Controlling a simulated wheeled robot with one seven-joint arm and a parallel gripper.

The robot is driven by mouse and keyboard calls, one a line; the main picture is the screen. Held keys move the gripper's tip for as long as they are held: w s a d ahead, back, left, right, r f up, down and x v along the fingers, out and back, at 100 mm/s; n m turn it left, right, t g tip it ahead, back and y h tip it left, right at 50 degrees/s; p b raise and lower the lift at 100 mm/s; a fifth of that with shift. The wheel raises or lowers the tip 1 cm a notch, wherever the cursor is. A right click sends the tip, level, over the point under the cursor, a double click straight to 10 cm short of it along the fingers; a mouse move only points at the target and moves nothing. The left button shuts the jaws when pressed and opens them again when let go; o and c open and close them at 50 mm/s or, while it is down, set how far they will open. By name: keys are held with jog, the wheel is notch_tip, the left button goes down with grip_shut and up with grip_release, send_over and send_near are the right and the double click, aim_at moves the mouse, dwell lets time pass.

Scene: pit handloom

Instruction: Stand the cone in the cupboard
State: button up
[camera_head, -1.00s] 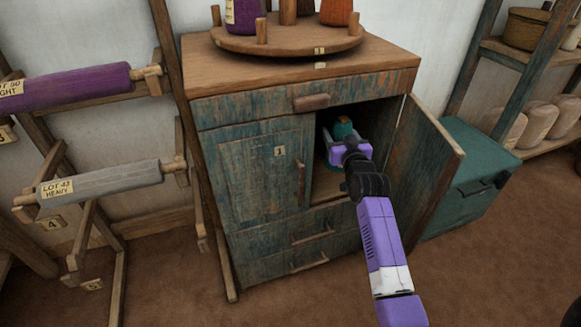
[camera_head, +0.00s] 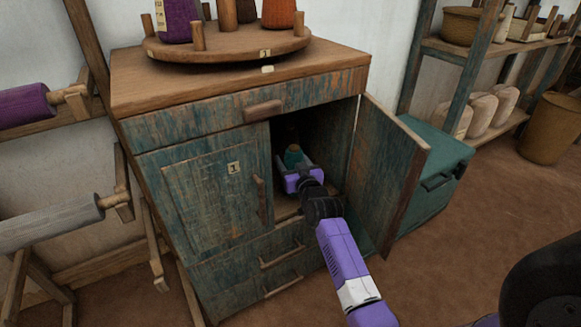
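The cupboard (camera_head: 197,185) is a worn blue-green wooden cabinet. Its right door (camera_head: 385,185) stands open and its left door is shut. A teal cone (camera_head: 293,154) shows inside the dark right compartment, upright as far as I can see, with its lower part hidden behind my gripper. My gripper (camera_head: 293,168) reaches into the opening, right at the cone. Its fingers are mostly hidden by the purple gripper body, so I cannot see whether they are closed on the cone or only around it.
A round wooden stand (camera_head: 230,44) with purple, brown and orange cones sits on the cupboard top. A teal chest (camera_head: 440,165) stands to the right of the open door. Racks with a purple roll (camera_head: 22,104) and a grey roll (camera_head: 50,222) are at left.

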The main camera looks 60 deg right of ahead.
jog(key=shift+f, duration=0.3)
jog(key=shift+f, duration=0.15)
jog(key=o, duration=1.6)
jog(key=shift+r, duration=0.2)
jog(key=p+v, duration=0.3)
jog(key=v, duration=0.9)
